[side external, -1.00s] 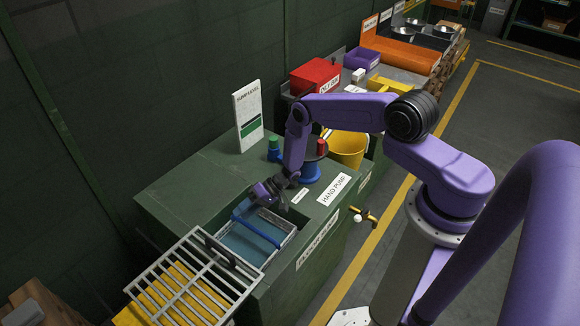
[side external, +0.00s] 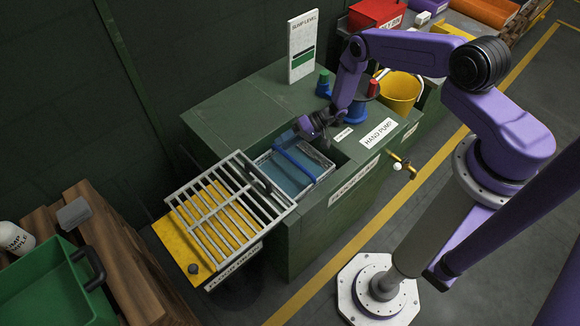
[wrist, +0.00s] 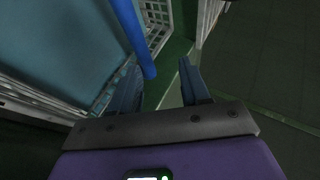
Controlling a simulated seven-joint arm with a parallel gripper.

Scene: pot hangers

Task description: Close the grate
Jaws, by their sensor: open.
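The grate (side external: 230,205) is a grey barred panel, swung open to the left of the green bench and lying over a yellow surface. A basket with a blue handle (side external: 294,160) and mesh sides sits in the bench opening. My gripper (side external: 320,135) is at the far end of the basket, apart from the grate. In the wrist view my gripper (wrist: 160,82) is open, with the blue handle (wrist: 135,38) close beyond the left finger. I cannot tell whether they touch. Nothing shows held between the fingers.
A yellow bucket (side external: 400,90) stands behind. A yellow tap (side external: 400,160) juts from the front. A green tray (side external: 50,285) is at lower left.

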